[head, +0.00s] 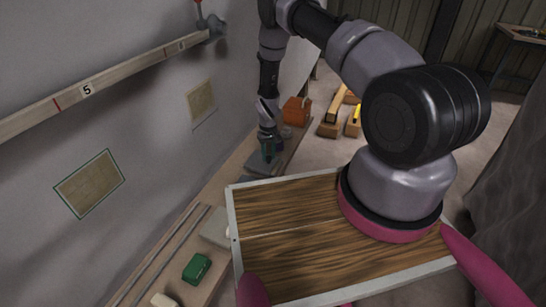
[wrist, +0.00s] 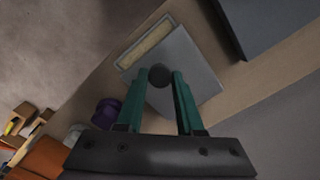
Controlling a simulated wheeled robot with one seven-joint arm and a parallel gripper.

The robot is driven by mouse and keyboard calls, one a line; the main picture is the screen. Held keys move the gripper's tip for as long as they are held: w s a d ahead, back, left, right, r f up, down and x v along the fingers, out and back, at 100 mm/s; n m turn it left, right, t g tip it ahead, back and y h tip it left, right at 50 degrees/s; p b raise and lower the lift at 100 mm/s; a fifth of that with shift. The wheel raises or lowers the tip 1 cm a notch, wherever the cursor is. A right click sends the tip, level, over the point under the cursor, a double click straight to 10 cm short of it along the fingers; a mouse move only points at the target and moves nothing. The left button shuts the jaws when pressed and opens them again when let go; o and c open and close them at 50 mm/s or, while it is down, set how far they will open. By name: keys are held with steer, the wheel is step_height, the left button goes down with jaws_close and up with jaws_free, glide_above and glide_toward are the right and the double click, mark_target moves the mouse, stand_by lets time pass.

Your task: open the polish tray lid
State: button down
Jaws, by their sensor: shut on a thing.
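The polish tray (wrist: 122,64) sits on the bench, and its grey lid (wrist: 190,62) has a dark round knob (wrist: 159,75). A tan strip of the tray's inside shows beside one edge of the lid in the wrist view; the lid covers the rest. My gripper (wrist: 157,76), with teal fingers, is shut on the knob. In the head view my gripper (head: 268,152) reaches down to the far part of the bench, over the grey tray, which is small and partly hidden there.
A purple jar (wrist: 107,112) and an orange box (wrist: 40,158) stand close by. A dark grey block (wrist: 262,22) lies on the other side. A green box (head: 196,267) is on the nearer bench. The wall (head: 150,130) runs along the left.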

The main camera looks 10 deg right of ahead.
mark_target(253, 158)
steer(key=w+a, duration=0.1)
steer(key=a, duration=0.1)
steer(key=w+a, duration=0.3)
steer(key=a, duration=0.1)
steer(key=shift+w+a, duration=0.1)
steer(key=shift+w, duration=0.2)
steer(key=c, duration=0.5)
jaws_free()
steer(key=shift+c, duration=0.2)
step_height(253, 158, up, 11)
